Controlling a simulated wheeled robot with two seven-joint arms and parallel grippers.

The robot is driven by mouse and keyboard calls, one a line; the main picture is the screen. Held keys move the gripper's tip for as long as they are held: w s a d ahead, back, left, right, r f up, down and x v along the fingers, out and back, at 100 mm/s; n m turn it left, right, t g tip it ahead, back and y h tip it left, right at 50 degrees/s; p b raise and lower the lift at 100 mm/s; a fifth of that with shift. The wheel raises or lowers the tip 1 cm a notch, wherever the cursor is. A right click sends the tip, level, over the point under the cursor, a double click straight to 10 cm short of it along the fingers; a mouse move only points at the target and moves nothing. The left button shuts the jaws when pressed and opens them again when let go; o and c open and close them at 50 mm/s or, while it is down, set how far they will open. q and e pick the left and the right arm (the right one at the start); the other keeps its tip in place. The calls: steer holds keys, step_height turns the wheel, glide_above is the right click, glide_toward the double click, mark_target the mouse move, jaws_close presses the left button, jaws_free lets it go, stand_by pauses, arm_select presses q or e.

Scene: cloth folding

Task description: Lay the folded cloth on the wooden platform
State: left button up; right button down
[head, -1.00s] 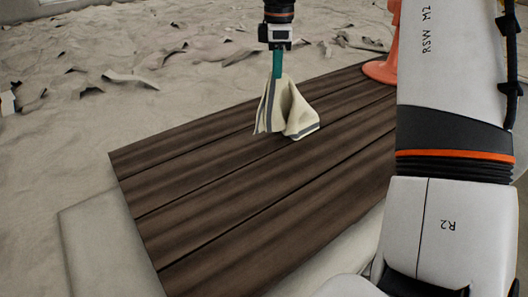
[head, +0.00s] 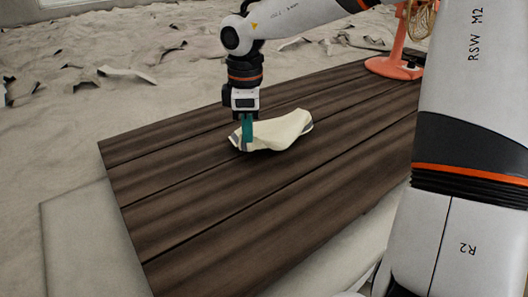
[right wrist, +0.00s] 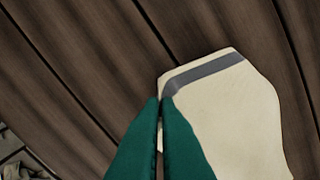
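The cream cloth (head: 278,130) with a grey stripe lies as a folded bundle on the dark wooden platform (head: 190,215), its right end slightly raised. My right gripper (head: 247,143) points down at the cloth's left end, with its teal fingers touching it. In the right wrist view the cloth (right wrist: 232,115) spreads to the right of the fingers, its grey stripe along the far edge. The fingertips (right wrist: 160,98) are close together at the cloth's left edge, with a bit of cloth between them. My left gripper is not in view.
An orange stand (head: 395,67) is at the platform's far right end. Pale, rough ground with torn scraps (head: 127,74) lies behind the platform. The platform's left and front planks are bare.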

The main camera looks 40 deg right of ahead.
steer(key=a+f, duration=0.1)
steer(key=s+a+f+b, duration=0.1)
steer(key=a+f, duration=0.1)
steer(key=a+f+b, duration=0.1)
steer(key=shift+s+a+f, duration=0.15)
steer(key=shift+s+a, duration=0.2)
steer(key=shift+s, duration=0.05)
steer(key=c, duration=1.2)
jaws_free()
